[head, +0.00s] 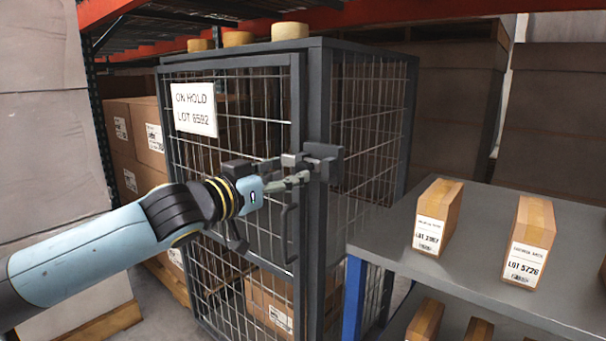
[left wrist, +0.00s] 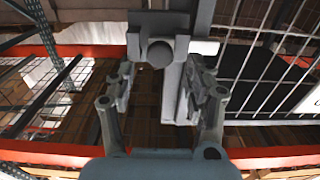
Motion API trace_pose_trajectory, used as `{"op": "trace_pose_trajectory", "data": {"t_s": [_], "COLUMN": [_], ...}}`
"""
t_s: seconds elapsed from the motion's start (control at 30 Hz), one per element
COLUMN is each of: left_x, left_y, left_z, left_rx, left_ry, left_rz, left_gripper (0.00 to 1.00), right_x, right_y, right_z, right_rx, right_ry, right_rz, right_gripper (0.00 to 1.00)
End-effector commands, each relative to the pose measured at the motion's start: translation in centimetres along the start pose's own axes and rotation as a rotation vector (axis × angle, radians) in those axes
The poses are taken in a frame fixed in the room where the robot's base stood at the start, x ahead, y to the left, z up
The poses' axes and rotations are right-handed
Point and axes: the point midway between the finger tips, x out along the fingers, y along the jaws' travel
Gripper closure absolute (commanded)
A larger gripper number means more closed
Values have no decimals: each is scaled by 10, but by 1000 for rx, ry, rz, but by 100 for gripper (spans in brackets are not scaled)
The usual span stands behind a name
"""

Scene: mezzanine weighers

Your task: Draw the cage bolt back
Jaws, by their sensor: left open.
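The grey mesh cage (head: 311,90) stands in the middle of the head view, its door (head: 292,110) shut against the corner post. The bolt (head: 292,160) is at mid-height on the door's right edge, beside a dark block (head: 325,152) on the post. My left gripper (head: 297,178) is at the bolt, open, and partly hides it. In the left wrist view the bolt's round knob (left wrist: 160,53) shows between and just beyond the open fingertips (left wrist: 158,82). I cannot tell whether a finger touches it. My right gripper is not in view.
A dark pull handle (head: 288,232) hangs on the door below the bolt. A sign (head: 194,109) reads ON HOLD LOT 8592. A grey shelf (head: 480,225) with small cartons stands close at the right. Larger boxes (head: 140,150) are stacked behind on the left.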

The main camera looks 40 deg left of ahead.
Motion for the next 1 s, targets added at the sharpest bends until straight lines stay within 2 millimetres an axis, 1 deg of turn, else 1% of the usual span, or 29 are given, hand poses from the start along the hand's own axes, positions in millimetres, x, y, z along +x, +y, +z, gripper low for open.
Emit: {"op": "trace_pose_trajectory", "data": {"t_s": [0.03,0.1,0.33,0.5,0.73,0.77,1.0], "left_x": [8,18,45,53,53,53,53], "left_y": [-1,-1,-1,0,0,0,0], "left_z": [3,4,2,0,0,0,0], "left_rx": [-5,-5,-3,0,1,1,1], "left_ry": [4,3,1,0,0,0,0], "left_rz": [-4,-4,-4,-1,-1,-1,-1], "left_gripper": [47,47,47,47,47,48,79], "right_x": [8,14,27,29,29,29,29], "right_y": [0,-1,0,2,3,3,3], "right_z": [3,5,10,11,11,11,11], "right_rx": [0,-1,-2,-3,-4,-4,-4], "right_ry": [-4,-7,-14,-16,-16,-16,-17], "right_rz": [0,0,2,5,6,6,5], "right_gripper": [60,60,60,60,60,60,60]}}
